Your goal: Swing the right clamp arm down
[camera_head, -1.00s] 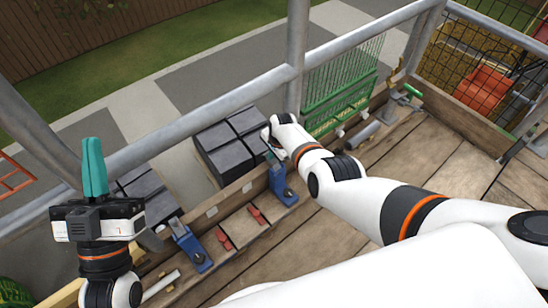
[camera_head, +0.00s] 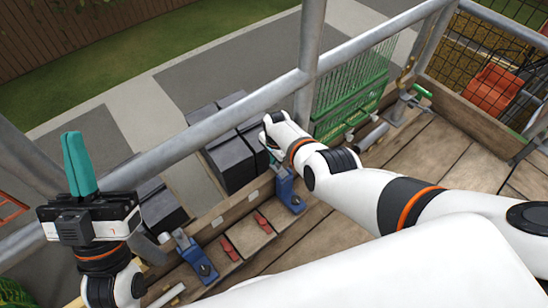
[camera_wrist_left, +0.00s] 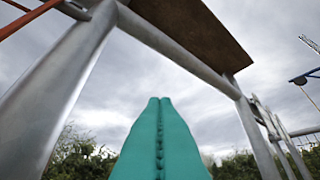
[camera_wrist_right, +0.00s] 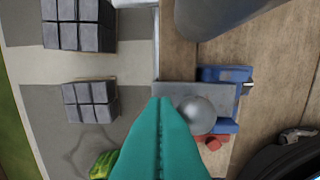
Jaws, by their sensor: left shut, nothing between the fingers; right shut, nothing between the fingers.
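The right blue clamp (camera_head: 288,192) stands on the plank floor by the low toe board, just below my right gripper (camera_head: 271,160). My right wrist largely covers that gripper in the head view. In the right wrist view, the shut teal fingers (camera_wrist_right: 160,112) are empty. Their tips are beside a grey metal plate (camera_wrist_right: 172,93) and a silver ball (camera_wrist_right: 197,114) at the blue clamp (camera_wrist_right: 226,75); I cannot tell whether they touch. The clamp arm's angle is unclear. The left blue clamp (camera_head: 196,258) stands further left. My left gripper (camera_head: 75,142) is shut, empty and pointing up.
Two red pieces (camera_head: 263,223) lie between the clamps. A grey rail (camera_head: 225,113) and post (camera_head: 310,65) stand close to my right wrist. Dark stacked blocks (camera_head: 235,160) lie beyond the toe board. Planks (camera_head: 465,150) at right are clear.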

